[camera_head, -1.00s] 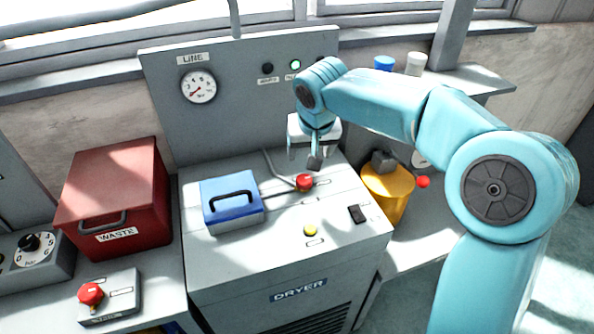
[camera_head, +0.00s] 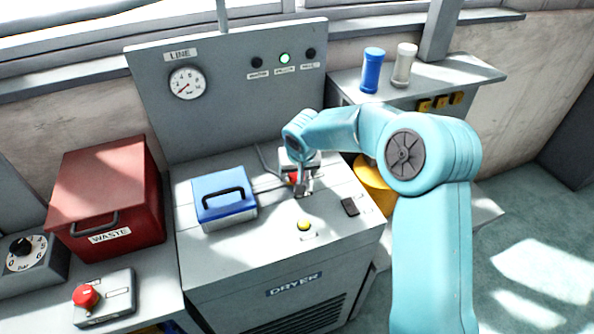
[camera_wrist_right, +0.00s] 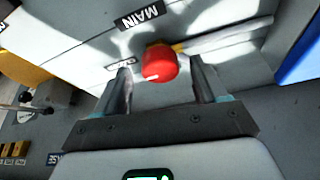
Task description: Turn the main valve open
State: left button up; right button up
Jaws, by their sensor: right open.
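The main valve is a red knob (camera_wrist_right: 160,63) on the dryer's top, beside a label reading MAIN (camera_wrist_right: 142,18) in the right wrist view. In the head view the red knob (camera_head: 293,178) is partly hidden by my right gripper (camera_head: 304,190). My right gripper is open, and in the wrist view its two fingers (camera_wrist_right: 160,84) stand on either side of the knob with a gap on each side. I cannot tell whether the fingertips reach down past the knob. My left gripper is not in view.
A blue box with a handle (camera_head: 224,200) stands left of the knob on the dryer (camera_head: 250,262). A yellow button (camera_head: 304,226) and a dark switch (camera_head: 350,207) lie nearby. A red waste bin (camera_head: 105,190) stands left, a yellow container (camera_head: 372,178) right.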

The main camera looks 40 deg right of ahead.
jog(key=shift+f, duration=0.25)
jog(key=shift+w+f, duration=0.1)
jog(key=c, duration=1.1)
jog(key=shift+o, duration=0.2)
